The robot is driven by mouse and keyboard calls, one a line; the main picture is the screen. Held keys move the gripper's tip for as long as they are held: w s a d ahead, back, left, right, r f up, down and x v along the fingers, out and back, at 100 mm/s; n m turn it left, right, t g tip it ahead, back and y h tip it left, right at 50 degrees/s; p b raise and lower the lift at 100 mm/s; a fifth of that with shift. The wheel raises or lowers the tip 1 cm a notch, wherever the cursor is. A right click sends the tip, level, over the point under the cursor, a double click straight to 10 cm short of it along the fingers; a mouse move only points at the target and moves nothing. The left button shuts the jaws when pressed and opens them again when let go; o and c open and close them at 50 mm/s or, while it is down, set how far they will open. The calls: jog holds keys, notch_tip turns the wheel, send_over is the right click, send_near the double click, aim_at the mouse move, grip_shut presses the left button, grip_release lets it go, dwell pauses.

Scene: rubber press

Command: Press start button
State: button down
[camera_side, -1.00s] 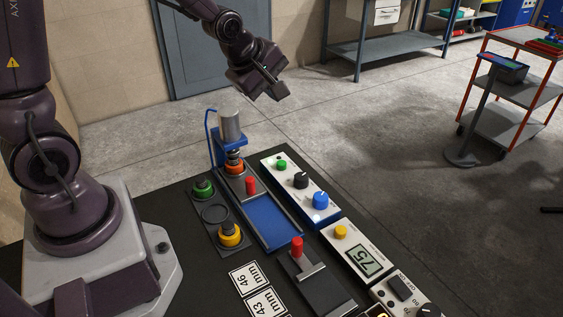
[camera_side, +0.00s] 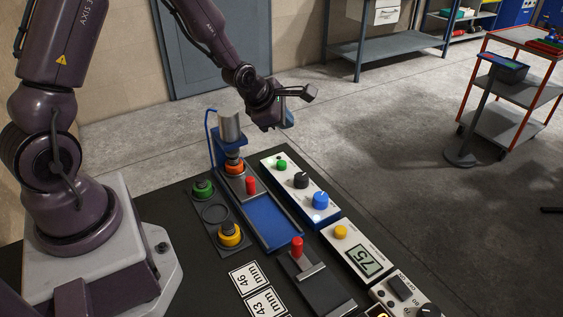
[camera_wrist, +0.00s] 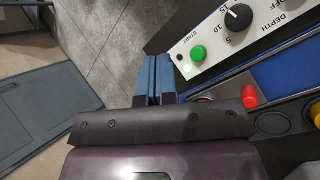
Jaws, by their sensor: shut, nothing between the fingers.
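The start button is a round green button at the far end of a white control panel. It shows in the side view (camera_side: 282,164) and in the wrist view (camera_wrist: 198,54), where the word START is printed beside it. My gripper (camera_side: 288,122) is above and beyond that end of the panel, apart from the button. In the wrist view its blue fingers (camera_wrist: 154,72) are together and empty, pointing past the left of the button.
The white panel (camera_side: 268,160) also carries a black depth knob (camera_side: 301,180) and a blue knob (camera_side: 320,200). To its left stand the press cylinder (camera_side: 230,126), a red piece (camera_side: 251,186) and a blue tray (camera_side: 268,222). Space above the panel is free.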

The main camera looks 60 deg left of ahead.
aim_at(283, 163)
jog(key=shift+f, duration=4.15)
jog(key=shift+f, duration=0.4)
